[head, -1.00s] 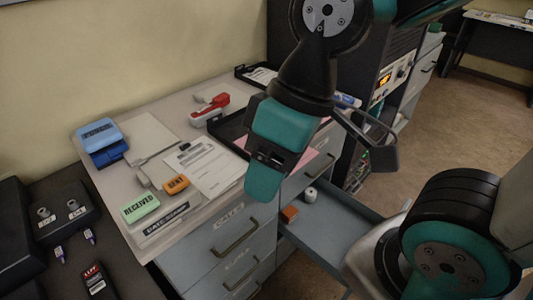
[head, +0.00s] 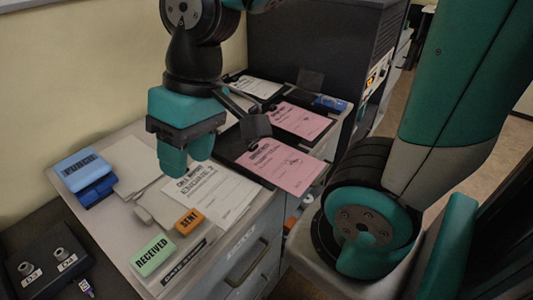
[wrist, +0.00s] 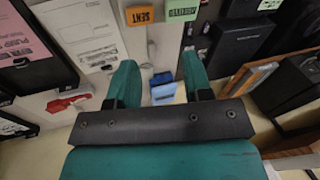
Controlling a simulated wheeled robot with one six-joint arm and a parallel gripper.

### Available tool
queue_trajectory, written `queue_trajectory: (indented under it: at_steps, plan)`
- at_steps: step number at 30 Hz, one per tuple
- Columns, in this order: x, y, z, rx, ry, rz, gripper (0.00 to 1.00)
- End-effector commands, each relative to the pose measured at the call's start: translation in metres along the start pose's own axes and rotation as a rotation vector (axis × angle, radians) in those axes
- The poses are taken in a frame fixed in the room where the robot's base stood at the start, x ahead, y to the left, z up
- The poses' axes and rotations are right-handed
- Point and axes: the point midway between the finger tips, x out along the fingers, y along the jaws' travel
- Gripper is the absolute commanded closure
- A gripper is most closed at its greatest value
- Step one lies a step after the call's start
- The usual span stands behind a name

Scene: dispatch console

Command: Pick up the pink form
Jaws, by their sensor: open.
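Two pink forms show in the head view. The nearer pink form (head: 284,168) lies on a black tray and sticks out past its front edge. The farther pink form (head: 302,121) lies on another black tray behind it. A pink form also shows at the upper left of the wrist view (wrist: 22,42). My gripper (head: 178,155) is left of both forms in the head view, above the desk by the white papers. In the wrist view its two teal fingers (wrist: 158,82) are apart with nothing held between them.
A white form (head: 213,192), the orange SENT block (head: 190,221), the green RECEIVED block (head: 153,256) and a blue stamp (head: 88,167) lie on the desk. A red stapler (wrist: 68,103) shows in the wrist view. A dark cabinet (head: 310,55) stands behind the trays.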

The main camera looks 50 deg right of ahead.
Motion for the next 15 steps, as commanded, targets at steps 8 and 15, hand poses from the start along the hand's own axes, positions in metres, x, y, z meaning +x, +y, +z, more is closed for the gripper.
queue_trajectory:
  at_steps: [8, 15]
  plan:
    - [-0.029, 0.207, -0.073, 1.211, 0.089, 0.222, 0.54]
    - [-0.032, 0.307, -0.056, 1.737, 0.154, 0.312, 0.54]
